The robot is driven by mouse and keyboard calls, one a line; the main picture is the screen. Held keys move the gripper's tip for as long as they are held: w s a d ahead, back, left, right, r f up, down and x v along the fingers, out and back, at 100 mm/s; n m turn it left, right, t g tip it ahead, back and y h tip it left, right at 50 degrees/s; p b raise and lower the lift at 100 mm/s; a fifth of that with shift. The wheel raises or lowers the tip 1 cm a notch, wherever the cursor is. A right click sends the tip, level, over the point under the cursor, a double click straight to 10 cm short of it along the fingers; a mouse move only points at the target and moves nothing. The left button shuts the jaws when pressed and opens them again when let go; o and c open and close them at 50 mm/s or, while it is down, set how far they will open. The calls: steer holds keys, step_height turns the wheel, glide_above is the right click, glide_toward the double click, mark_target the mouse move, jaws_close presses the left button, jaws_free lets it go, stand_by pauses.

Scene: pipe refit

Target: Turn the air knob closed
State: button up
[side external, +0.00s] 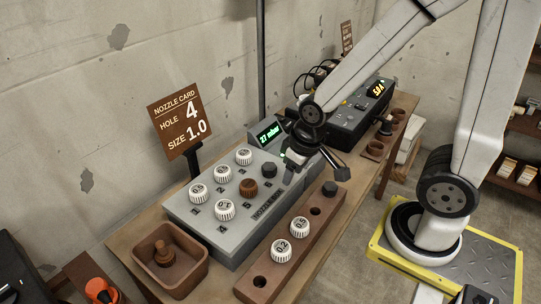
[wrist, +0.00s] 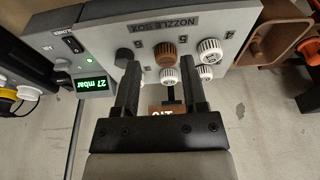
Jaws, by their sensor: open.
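The grey nozzle box (side external: 240,220) stands on the bench, with a green display reading 27 mbar (side external: 268,132). A black knob (side external: 273,168) sits on its top, right of a brown knob (side external: 248,187). The black knob shows in the wrist view (wrist: 123,57), just beyond the left finger. No legible label tells me whether it is the air knob. A switch panel (wrist: 73,44) and a green light lie near the display. My gripper (side external: 315,176) hangs above the box's right end, open and empty; its spread fingers also show in the wrist view (wrist: 161,68). It hides part of that end.
Several white numbered nozzles (side external: 224,209) stand on the box. A wooden rack (side external: 262,280) in front holds white nozzles and a dark one. A brown tray (side external: 160,272) is at left. The nozzle card (side external: 179,118) stands behind. Another unit (side external: 350,120) reads 5.0A.

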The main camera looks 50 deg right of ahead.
steer(key=shift+w, duration=0.1)
steer(key=w+d+f+m+g, duration=0.1)
steer(key=w+d+m, duration=0.8)
steer(key=w+d, duration=0.35)
steer(key=w+d+f+m, duration=0.1)
steer(key=d+m, duration=0.1)
steer(key=d, duration=0.3)
steer(key=w+d+f+m+g, duration=0.1)
steer(key=d+f+m, duration=0.1)
steer(key=d, duration=0.3)
steer(key=w+d+f+m, duration=0.1)
steer(key=d+m, duration=0.3)
steer(key=d, duration=0.1)
steer(key=shift+f+g, duration=0.2)
steer(key=shift+g, duration=0.1)
steer(key=shift+d+f+m, duration=0.15)
steer(key=shift+d+m, duration=0.35)
steer(key=shift+d, duration=0.05)
steer(key=shift+f, duration=0.15)
steer(key=shift+f, duration=3.75)
